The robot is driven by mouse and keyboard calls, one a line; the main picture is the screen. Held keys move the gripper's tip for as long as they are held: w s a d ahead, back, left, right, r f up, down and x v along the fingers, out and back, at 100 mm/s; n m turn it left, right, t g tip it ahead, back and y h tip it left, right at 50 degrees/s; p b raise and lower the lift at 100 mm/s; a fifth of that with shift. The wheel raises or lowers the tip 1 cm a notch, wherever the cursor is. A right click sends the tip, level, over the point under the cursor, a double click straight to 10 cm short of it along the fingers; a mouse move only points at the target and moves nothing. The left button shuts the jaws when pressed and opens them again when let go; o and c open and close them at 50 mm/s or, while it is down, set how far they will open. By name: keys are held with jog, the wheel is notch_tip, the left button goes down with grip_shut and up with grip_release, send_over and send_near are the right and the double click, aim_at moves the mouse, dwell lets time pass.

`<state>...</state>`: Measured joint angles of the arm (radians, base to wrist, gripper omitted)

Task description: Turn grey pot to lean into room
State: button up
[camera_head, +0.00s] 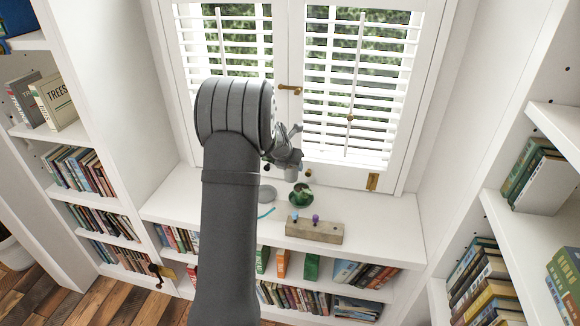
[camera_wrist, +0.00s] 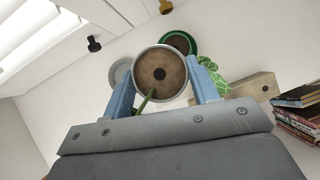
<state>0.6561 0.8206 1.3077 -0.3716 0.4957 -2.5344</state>
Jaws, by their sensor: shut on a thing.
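My gripper (camera_wrist: 165,85) has its two blue fingers on either side of a round grey pot (camera_wrist: 137,66) and is shut on it. The pot shows brown soil with a dark centre. A green stem (camera_wrist: 146,101) leans from it toward my gripper's palm. In the head view my gripper (camera_head: 287,158) is above the white window ledge (camera_head: 385,215), in front of the shutters; the pot is hard to make out there. A flat grey saucer (camera_head: 267,193) lies on the ledge, and it shows partly behind the pot in the wrist view (camera_wrist: 118,73).
A dark green pot (camera_head: 301,201) with a patterned green plant stands right of the saucer. A wooden block (camera_head: 314,231) with small coloured knobs is at the front. A thin teal item (camera_head: 266,213) lies left of it. Shutters (camera_head: 345,90) close off the back. The ledge's right end is clear.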

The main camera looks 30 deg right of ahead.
jog(key=shift+w+a+f+n+t+y, duration=0.2)
jog(key=shift+w+a+f+n, duration=0.25)
jog(key=shift+w+a+f, duration=1.05)
jog(key=shift+w+a+f+n+t+y, duration=0.15)
jog(key=shift+w+a+f+n+t, duration=0.25)
jog(key=shift+w+f, duration=2.05)
jog(key=shift+w+a+f+n+t+y, duration=0.15)
jog(key=shift+w+a+f+n, duration=0.7)
jog(key=shift+f, duration=1.85)
jog(key=shift+w+m, duration=0.3)
jog(key=shift+w, duration=0.1)
jog(key=o, duration=1.3)
jog(key=shift+o, duration=0.2)
jog(key=shift+s+a, duration=0.1)
jog(key=v, duration=1.7)
jog(key=shift+r, duration=0.25)
